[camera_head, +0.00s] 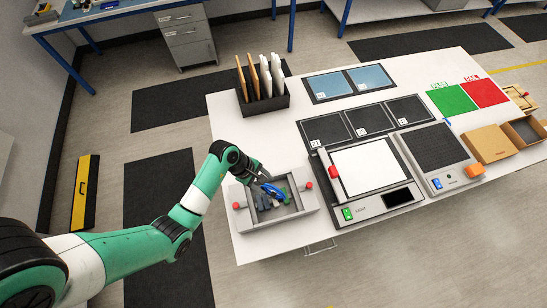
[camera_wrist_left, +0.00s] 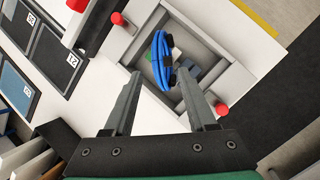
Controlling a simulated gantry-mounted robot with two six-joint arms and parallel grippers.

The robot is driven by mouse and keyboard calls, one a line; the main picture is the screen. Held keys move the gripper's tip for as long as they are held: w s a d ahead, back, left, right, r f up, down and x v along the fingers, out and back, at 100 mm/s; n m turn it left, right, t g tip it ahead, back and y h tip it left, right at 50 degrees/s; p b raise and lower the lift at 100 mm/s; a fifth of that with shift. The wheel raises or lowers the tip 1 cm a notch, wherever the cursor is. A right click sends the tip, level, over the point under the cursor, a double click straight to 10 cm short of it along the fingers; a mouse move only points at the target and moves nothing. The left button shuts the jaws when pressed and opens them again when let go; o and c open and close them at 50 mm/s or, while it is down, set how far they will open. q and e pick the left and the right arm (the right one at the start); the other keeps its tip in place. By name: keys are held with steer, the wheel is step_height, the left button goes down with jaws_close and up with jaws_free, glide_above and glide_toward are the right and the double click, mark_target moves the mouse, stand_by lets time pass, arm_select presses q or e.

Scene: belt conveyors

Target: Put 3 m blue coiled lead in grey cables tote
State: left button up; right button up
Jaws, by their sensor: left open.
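The blue coiled lead (camera_head: 272,191) is at the grey tote (camera_head: 278,224) in the head view, over the tote's opening. In the left wrist view the coil (camera_wrist_left: 158,52) looks narrow and stands on edge, just beyond my fingertips. My left gripper (camera_head: 259,177) is above the tote and open, and its two fingers (camera_wrist_left: 158,76) spread either side of the coil's near end. I cannot tell whether the coil rests on the contents or is still dropping. My right gripper is not in view.
Green and grey pieces lie inside the tote. Red knobs (camera_head: 308,185) stand at its sides. A white-topped device (camera_head: 366,168) sits close to its right, and a dark rack (camera_head: 265,104) of upright boards stands behind. The white table (camera_head: 240,135) is bare between rack and tote.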

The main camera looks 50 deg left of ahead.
mark_target(270, 186)
arm_select(q)
steer(key=shift+b+x, duration=0.6)
steer(key=shift+x, duration=2.2)
steer(key=shift+r, duration=0.1)
steer(key=shift+c, duration=0.2)
jaws_close()
